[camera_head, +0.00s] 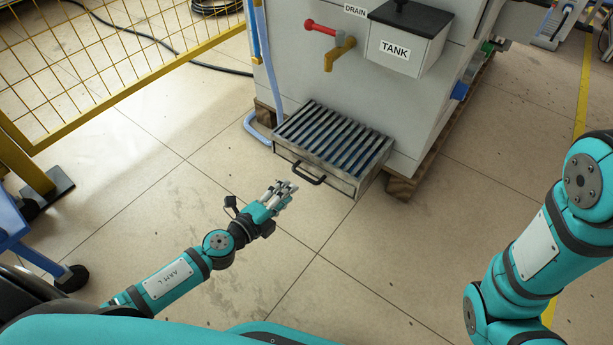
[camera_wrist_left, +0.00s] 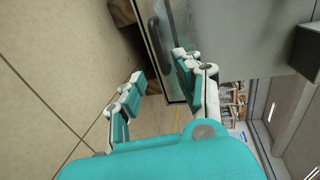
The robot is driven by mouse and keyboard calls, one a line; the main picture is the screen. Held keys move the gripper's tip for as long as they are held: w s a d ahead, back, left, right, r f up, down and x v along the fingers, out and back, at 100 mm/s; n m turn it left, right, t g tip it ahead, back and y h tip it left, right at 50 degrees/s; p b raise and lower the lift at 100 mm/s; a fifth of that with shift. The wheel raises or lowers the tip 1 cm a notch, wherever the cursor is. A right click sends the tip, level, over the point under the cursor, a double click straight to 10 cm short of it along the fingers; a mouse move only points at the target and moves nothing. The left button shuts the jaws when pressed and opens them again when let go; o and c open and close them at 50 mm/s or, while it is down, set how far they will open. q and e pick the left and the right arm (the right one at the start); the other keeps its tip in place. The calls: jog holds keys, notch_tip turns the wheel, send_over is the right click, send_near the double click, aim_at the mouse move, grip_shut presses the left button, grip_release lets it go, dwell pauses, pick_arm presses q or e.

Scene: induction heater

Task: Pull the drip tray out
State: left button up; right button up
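The drip tray (camera_head: 330,148) is a grey metal box with a slatted top, sitting low at the foot of the machine. Its black handle (camera_head: 308,174) is on the front face. In the left wrist view the handle (camera_wrist_left: 154,45) shows upper middle, beyond the fingers. My left gripper (camera_head: 286,188) is just in front of the tray, a little left of the handle and apart from it. In the left wrist view its fingers (camera_wrist_left: 160,85) are spread with nothing between them. My right arm shows at the right edge, but its gripper is out of view.
The machine (camera_head: 400,100) stands on a wooden pallet (camera_head: 405,188). Above the tray are a tap (camera_head: 338,52) with a red handle and a TANK box (camera_head: 408,40). A blue hose (camera_head: 256,128) runs left of the tray. A yellow fence (camera_head: 110,85) stands at left. The floor in front is clear.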

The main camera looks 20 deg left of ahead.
aim_at(307, 178)
pick_arm(q)
jog(key=b+x, duration=0.1)
jog(key=x, duration=0.8)
jog(key=shift+w, duration=0.1)
grip_shut()
